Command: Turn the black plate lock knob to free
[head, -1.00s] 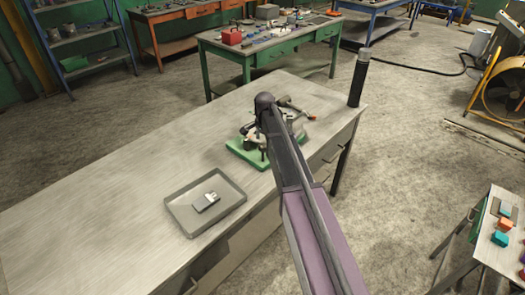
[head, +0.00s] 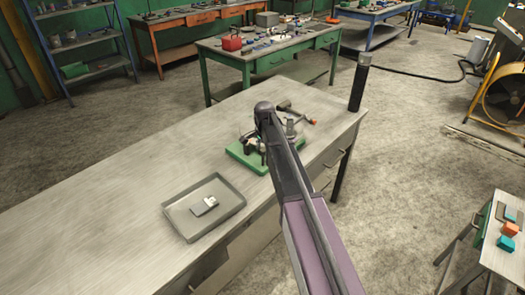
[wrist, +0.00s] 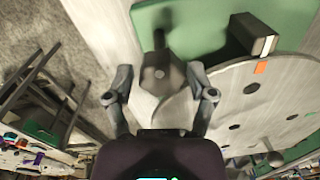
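In the wrist view a dark, faceted knob (wrist: 161,76) with a short stem stands beside the edge of a round metal plate (wrist: 262,92). It looks like the black plate lock knob. My gripper (wrist: 160,84) is open, with one finger on each side of the knob and a visible gap to each. The plate has several dark holes and an orange mark (wrist: 261,67). Behind them is a green base (wrist: 200,22), which also shows on the bench in the head view (head: 243,155). In the head view my arm hides the knob and my gripper.
A black block with a pale face (wrist: 252,36) stands on the green base. On the bench (head: 100,200), a grey tray (head: 180,222) holds a small metal part (head: 204,206). A dark post (head: 359,85) rises at the bench's far right corner. The bench's left side is clear.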

